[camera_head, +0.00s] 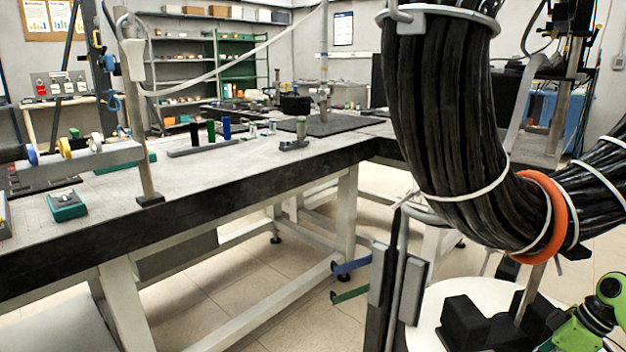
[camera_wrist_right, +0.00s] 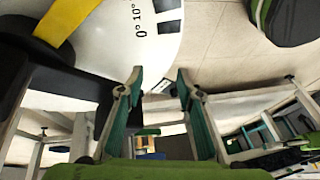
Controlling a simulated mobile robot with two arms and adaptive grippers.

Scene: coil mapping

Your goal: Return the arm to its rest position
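My right gripper (camera_wrist_right: 160,75) is open in the right wrist view, with its two teal fingers apart and nothing between them. The white round dial plate (camera_wrist_right: 165,35) with degree marks lies beyond the fingertips. A green part of my right arm (camera_head: 590,325) shows at the lower right of the head view; its gripper cannot be made out there. My left arm and gripper are not in view.
A thick black cable bundle (camera_head: 450,110) with white ties and an orange ring (camera_head: 553,215) hangs at the right, close to my right arm. The white plate (camera_head: 432,305) with black blocks is below it. A long workbench (camera_head: 230,180) runs along the left.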

